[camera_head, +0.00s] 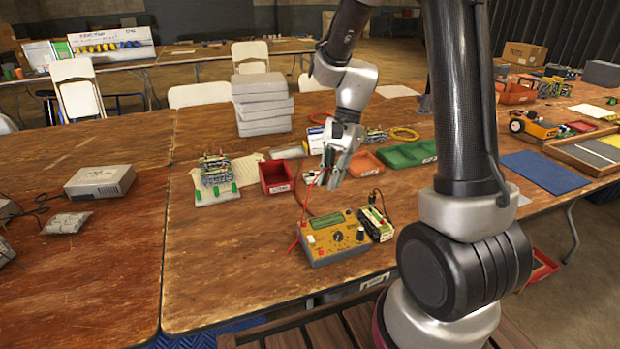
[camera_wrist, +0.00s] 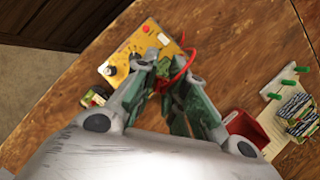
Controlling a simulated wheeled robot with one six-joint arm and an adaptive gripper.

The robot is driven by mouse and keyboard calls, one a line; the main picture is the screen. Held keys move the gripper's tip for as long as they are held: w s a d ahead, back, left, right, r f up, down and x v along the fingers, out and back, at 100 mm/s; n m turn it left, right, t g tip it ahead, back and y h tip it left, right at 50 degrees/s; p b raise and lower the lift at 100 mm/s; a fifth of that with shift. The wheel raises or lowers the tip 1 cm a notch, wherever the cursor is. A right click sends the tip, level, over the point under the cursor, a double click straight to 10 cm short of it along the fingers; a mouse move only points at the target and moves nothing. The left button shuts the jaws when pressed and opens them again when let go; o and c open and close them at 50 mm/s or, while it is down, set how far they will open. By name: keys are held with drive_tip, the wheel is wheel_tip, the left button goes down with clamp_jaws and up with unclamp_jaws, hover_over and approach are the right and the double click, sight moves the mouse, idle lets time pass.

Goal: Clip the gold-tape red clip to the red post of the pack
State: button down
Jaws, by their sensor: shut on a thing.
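My gripper (camera_head: 333,166) is shut on a red clip (camera_wrist: 163,86), held above the table behind the yellow meter box (camera_head: 334,238). A red lead (camera_wrist: 186,62) runs from the clip to the box. Gold tape on the clip cannot be made out. The gripper is apart from the pack. In the wrist view the pack (camera_wrist: 93,97) is partly hidden by my gripper.
A red bin (camera_head: 276,177) and a cell stack with green pegs (camera_head: 215,172) stand left of the gripper. Orange (camera_head: 366,163) and green trays (camera_head: 407,153) lie behind right. The table left of the meter box is clear.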

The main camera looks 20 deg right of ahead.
drive_tip(key=shift+s+d+f+n+g+h, duration=0.35)
drive_tip(key=shift+s+d+f+n+h, duration=0.35)
drive_tip(key=shift+d+n, duration=1.55)
drive_tip(key=shift+s+d+f+n+g+h, duration=0.45)
drive_tip(key=shift+s+d+n+h, duration=0.25)
drive_tip(key=shift+d+n, duration=1.6)
drive_tip(key=shift+s+d+f+n+g+h, duration=0.3)
drive_tip(key=shift+s+d+f+n+h, duration=0.45)
drive_tip(key=shift+d+n, duration=1.5)
drive_tip(key=shift+w+d+m, duration=0.1)
drive_tip(key=shift+d+m, duration=0.4)
drive_tip(key=shift+m, duration=0.1)
drive_tip(key=shift+f, duration=3.4)
drive_tip(key=shift+f, duration=0.2)
drive_tip(key=c, duration=1.4)
unclamp_jaws()
drive_tip(key=shift+o, duration=0.2)
